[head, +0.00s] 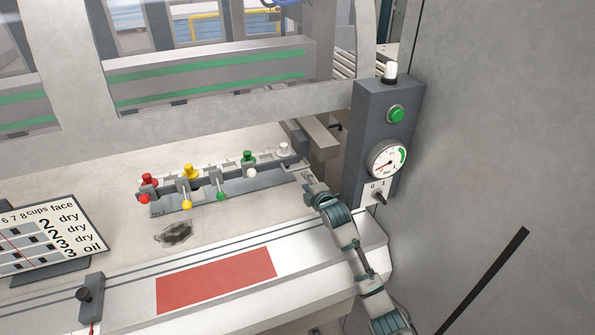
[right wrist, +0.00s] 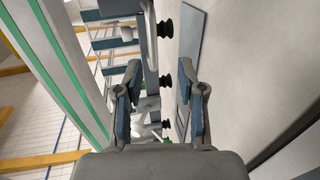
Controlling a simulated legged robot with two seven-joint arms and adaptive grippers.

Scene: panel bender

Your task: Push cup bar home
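The cup bar (head: 217,167) is a long pale bar with red, yellow, green and white knobs, lying above a blue-grey plate (head: 240,185) on the bench. My right gripper (head: 303,180) is at the bar's right end, close to the white knob (head: 283,149). In the right wrist view its two fingers (right wrist: 163,100) are spread apart. The bar (right wrist: 151,55) runs lengthwise in the gap between them, with black suction cups (right wrist: 184,72) along its right side. I cannot tell whether the gripper touches the bar. My left gripper is out of view.
A grey post with a green button (head: 397,114), gauge (head: 388,161) and small lever (head: 380,196) stands right of the gripper. A red mat (head: 215,280) lies in front. A chart sign (head: 45,240) stands left.

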